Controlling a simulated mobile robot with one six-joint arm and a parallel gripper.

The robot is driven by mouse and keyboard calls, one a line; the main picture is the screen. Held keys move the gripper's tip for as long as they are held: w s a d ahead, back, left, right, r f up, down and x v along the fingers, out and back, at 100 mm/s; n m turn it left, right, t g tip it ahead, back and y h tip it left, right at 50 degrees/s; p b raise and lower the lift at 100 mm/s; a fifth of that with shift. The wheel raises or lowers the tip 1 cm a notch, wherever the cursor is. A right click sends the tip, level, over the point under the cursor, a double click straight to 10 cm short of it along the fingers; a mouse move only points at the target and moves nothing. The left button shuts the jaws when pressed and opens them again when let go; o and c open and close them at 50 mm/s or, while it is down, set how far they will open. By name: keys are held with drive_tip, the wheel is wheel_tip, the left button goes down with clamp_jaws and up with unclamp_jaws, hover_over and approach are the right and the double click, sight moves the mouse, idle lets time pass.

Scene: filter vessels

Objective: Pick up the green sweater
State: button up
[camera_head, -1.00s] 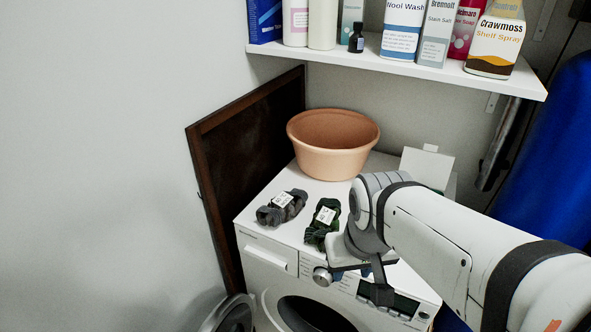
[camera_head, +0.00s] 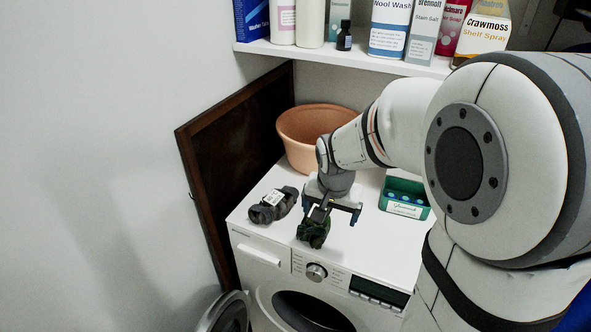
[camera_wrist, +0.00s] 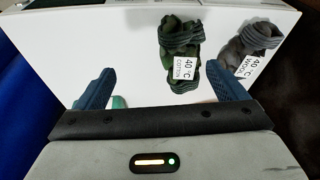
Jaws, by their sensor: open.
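The green sweater (camera_head: 313,235) is a dark green folded bundle on top of the white washing machine, near its front edge. In the wrist view the green sweater (camera_wrist: 180,42) carries a white tag reading 40 °C cotton. My gripper (camera_head: 332,207) is above and just behind it in the head view, hiding part of it. In the wrist view my gripper (camera_wrist: 160,85) is open and empty, its blue fingers wide apart. The sweater lies beyond the fingertips, between their lines but nearer the right finger. I see no contact.
A grey tagged garment (camera_head: 273,205) lies close to the left of the green sweater. A terracotta tub (camera_head: 300,125) stands behind, and a green box (camera_head: 405,195) to the right. A shelf (camera_head: 340,58) of bottles hangs above. A dark framed board (camera_head: 235,150) leans at the left.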

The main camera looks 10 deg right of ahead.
drive_tip(key=shift+o, duration=0.7)
drive_tip(key=w+f+m, duration=0.1)
drive_tip(key=w, duration=0.1)
drive_tip(key=w+f+m, duration=0.1)
drive_tip(key=w+f, duration=0.1)
drive_tip(key=w, duration=0.1)
drive_tip(key=w+f+p, duration=0.1)
drive_tip(key=w+f, duration=0.1)
drive_tip(key=shift+w+a+m, duration=0.15)
drive_tip(key=shift+w+m, duration=0.1)
drive_tip(key=shift+m, duration=0.15)
drive_tip(key=shift+a+p+x, duration=0.2)
drive_tip(key=shift+p+x, duration=0.4)
drive_tip(key=shift+x, duration=3.3)
drive_tip(key=c, duration=1.1)
